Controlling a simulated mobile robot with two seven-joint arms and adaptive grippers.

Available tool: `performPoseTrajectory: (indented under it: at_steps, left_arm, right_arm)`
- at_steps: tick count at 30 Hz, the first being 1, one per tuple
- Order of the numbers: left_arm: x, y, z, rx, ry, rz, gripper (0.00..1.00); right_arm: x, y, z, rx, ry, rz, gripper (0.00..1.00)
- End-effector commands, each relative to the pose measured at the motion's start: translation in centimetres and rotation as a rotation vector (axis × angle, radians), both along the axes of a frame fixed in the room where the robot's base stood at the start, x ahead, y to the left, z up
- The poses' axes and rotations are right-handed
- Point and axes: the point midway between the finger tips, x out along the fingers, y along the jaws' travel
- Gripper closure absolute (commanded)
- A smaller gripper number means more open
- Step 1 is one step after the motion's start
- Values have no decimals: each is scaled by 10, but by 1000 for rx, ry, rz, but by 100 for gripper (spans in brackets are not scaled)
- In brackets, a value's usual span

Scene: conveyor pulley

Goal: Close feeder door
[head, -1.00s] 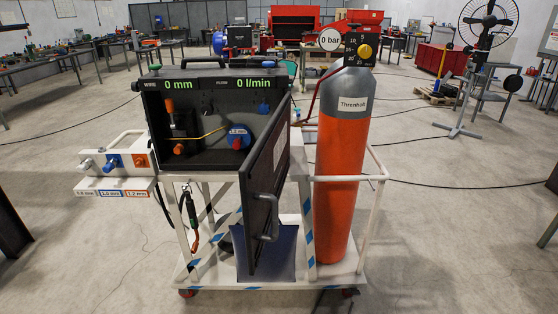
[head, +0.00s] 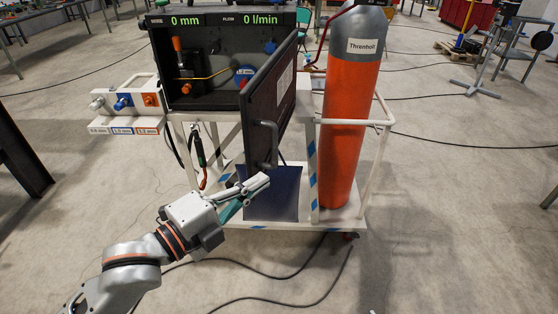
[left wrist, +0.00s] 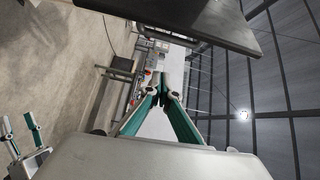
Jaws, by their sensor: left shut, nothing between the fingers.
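The feeder door (head: 273,92) is a dark panel standing open, swung out toward me from the right side of the black feeder box (head: 207,92). Its grey bar handle (head: 270,146) is on the outer face. My left gripper (head: 266,181) is shut and empty, just below the handle in the picture; I cannot tell whether it touches the door. In the left wrist view its fingers (left wrist: 165,90) meet at the tips, and a dark panel, likely the door (left wrist: 185,18), lies above them. My right gripper (left wrist: 20,140) shows there at lower left, fingers apart.
An orange gas cylinder (head: 342,130) stands right of the door on the white cart (head: 275,228). A white block with several coloured connectors (head: 125,102) is at the left. Cables (head: 290,303) lie on the floor in front.

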Motion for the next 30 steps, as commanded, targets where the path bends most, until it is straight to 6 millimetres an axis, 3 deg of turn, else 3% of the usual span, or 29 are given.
performPoseTrajectory:
  at_steps: [7, 23, 30]
  left_arm:
    - [7, -14, 10, 32, -43, -19, 100]
    - [73, -74, 10, 28, -38, -19, 100]
    - [83, -43, 7, 34, -38, -16, 100]
  right_arm:
    - [0, 6, 3, 7, -1, 4, 60]
    - [-5, -9, -3, -13, 28, -18, 60]
    - [-8, -12, -4, -17, 40, -26, 60]
